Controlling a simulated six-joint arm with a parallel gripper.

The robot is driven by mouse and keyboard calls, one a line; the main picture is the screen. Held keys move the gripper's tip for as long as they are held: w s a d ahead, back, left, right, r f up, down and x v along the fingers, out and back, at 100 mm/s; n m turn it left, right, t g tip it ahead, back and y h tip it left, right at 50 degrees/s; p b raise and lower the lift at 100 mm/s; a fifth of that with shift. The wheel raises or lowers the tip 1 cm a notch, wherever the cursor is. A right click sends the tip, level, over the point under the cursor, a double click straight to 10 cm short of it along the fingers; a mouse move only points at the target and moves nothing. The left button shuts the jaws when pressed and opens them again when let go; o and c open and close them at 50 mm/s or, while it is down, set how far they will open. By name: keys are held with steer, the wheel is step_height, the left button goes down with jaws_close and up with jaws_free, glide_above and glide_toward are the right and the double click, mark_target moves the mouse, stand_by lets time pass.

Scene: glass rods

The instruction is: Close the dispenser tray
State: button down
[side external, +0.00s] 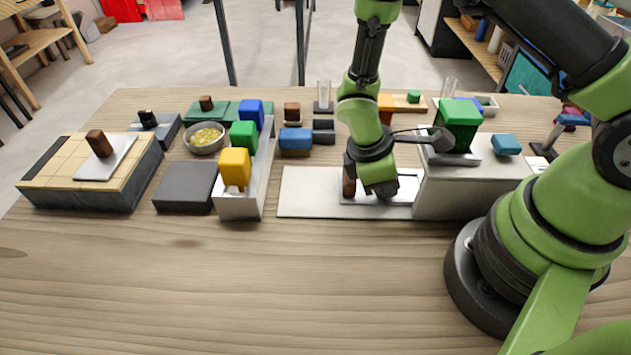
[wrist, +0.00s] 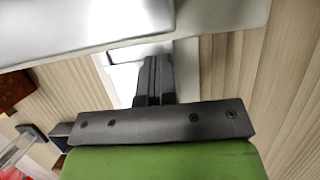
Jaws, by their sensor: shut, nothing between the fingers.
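The dispenser (side external: 462,190) is a light grey box with a green block on top, at right of centre in the side view. Its tray (side external: 405,190) is a pale slab reaching out to the left over a white base plate (side external: 305,190). A brown handle (side external: 348,183) stands at the tray's left end. My gripper (side external: 377,186) is low over the tray, between the handle and the dispenser, and hides part of the tray. In the wrist view the gripper's fingers (wrist: 153,80) are together and empty, in front of a pale surface. Whether they touch the tray cannot be told.
A grey stand with a yellow block (side external: 235,167), green block and blue block is left of the base plate. A dark pad (side external: 186,187) and a tiled board (side external: 90,170) are further left. Small blocks and glass holders stand behind. The table's front is clear.

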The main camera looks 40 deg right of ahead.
steer(key=v, duration=0.9)
glide_toward(343, 192)
steer(key=w+a+r, duration=0.4)
steer(key=w, duration=0.1)
steer(key=x, duration=0.9)
steer(key=shift+s+d+f, duration=0.25)
steer(key=shift+s+d, duration=0.95)
steer(key=shift+d, duration=0.05)
steer(key=shift+s+d, duration=0.45)
steer(key=shift+s+d, duration=2)
